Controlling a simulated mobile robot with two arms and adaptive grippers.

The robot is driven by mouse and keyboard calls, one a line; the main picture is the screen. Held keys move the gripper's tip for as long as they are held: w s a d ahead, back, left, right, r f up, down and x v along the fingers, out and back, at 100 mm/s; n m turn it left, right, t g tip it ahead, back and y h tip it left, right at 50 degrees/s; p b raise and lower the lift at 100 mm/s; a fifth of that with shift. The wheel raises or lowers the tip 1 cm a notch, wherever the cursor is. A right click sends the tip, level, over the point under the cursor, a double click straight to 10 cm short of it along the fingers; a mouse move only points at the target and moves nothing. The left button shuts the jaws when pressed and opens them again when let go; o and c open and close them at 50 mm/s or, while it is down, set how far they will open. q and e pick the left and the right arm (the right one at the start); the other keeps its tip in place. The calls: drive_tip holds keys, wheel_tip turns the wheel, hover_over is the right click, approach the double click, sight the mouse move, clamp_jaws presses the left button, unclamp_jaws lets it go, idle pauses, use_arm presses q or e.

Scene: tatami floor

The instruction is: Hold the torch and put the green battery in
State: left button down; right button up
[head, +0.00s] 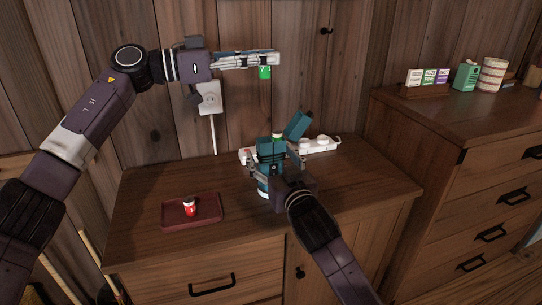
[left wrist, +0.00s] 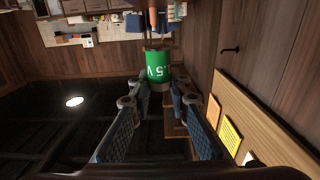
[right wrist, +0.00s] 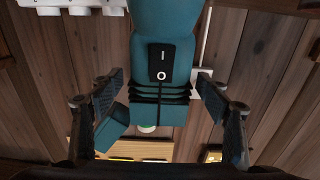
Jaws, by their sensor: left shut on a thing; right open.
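My left gripper (head: 272,58) is shut on the green battery (head: 264,72), which hangs below the fingertips, high above the cabinet and left of the torch. In the left wrist view the green battery (left wrist: 158,68) sits between the fingertips. The teal torch (head: 271,150) stands upright on the cabinet, its cap (head: 298,124) tilted open to the right. Something small, green and white, shows at its top end. My right gripper (head: 274,168) is open with its fingers either side of the torch. In the right wrist view gaps show beside the torch (right wrist: 163,30) and its black switch.
A dark red tray (head: 212,220) with a red battery (head: 190,206) lies on the left of the cabinet top (head: 150,187). A white power strip (head: 320,145) lies behind the torch. A taller drawer chest (head: 440,120) stands right, with small boxes on it.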

drive_tip(key=shift+w, duration=0.15)
drive_tip(key=c, duration=1.6)
use_arm(q)
wheel_tip(320, 180, down, 14)
drive_tip(key=shift+f, duration=0.25)
